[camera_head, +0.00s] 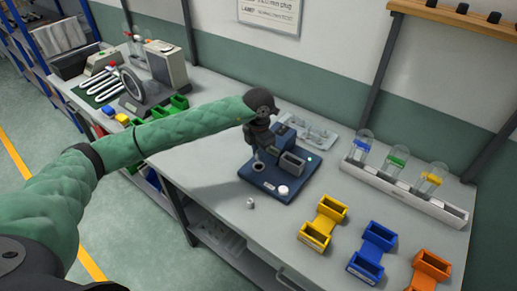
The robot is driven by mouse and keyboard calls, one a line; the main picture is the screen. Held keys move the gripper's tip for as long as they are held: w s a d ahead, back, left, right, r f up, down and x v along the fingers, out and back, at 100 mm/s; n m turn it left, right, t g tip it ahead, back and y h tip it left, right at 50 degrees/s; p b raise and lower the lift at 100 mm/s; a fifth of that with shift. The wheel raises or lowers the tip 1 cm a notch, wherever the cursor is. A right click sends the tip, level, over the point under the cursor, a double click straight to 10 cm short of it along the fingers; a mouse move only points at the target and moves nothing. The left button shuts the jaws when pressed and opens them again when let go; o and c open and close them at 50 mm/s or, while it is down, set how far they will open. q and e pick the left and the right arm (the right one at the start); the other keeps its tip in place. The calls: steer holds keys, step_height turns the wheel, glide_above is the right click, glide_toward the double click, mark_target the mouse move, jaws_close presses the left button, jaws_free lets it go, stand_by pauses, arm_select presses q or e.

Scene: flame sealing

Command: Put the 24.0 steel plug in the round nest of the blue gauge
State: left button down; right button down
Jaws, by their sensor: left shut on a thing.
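The blue gauge (271,186) is a dark blue base on the table, with a raised block, a grey box-shaped part and a white round knob on it. My left gripper (258,153) reaches in over the gauge's left part, pointing down, shut on a small steel plug whose size mark is too small to read. The plug is mostly hidden by the fingers. The round nest appears to be just under the fingertips; I cannot tell whether the plug touches it. Another small steel piece (250,203) stands on the table in front of the gauge. My right gripper is out of view.
Yellow (323,222), blue (372,253) and orange (428,272) bins stand at the front right. A white rack (402,193) with several clear jars is behind them. A grey tray (310,130) lies behind the gauge.

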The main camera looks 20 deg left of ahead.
arm_select(q)
steer(key=shift+f+b, duration=0.35)
steer(key=shift+f, duration=1.4)
steer(key=shift+f+b, duration=0.4)
steer(key=shift+b, duration=0.1)
steer(key=c, duration=1.2)
jaws_free()
steer(key=shift+d, duration=0.1)
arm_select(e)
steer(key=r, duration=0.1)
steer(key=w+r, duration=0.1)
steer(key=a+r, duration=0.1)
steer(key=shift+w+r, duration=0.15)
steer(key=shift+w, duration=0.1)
